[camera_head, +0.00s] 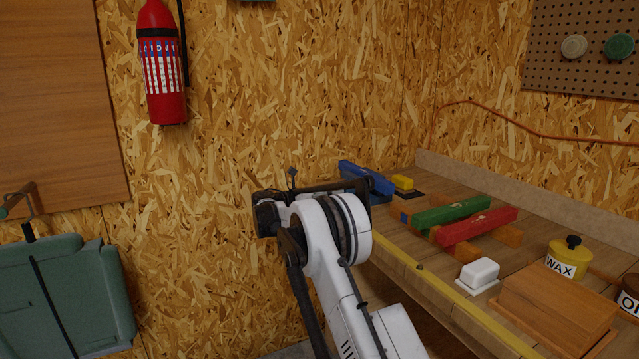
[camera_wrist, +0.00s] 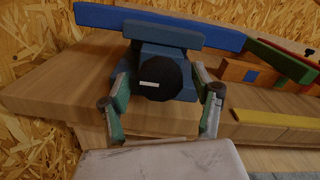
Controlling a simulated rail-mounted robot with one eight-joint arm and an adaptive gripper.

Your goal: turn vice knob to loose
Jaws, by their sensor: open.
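In the wrist view, the blue vice (camera_wrist: 168,57) stands at the bench edge, its round black knob (camera_wrist: 162,80) facing me. A short white mark on the knob lies nearly level, tilted slightly. My gripper (camera_wrist: 161,82) is open, with one teal-and-grey finger to the left of the knob and one to the right. Gaps show between the fingers and the knob, and nothing is held. A long blue bar (camera_wrist: 215,22) lies across behind the vice top; it also shows in the head view (camera_head: 366,178). My arm hides the knob and my fingers in the head view.
Green (camera_head: 452,214) and red (camera_head: 478,226) bars lie on wooden blocks along the bench. A fire extinguisher (camera_head: 162,75) hangs on the wall.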

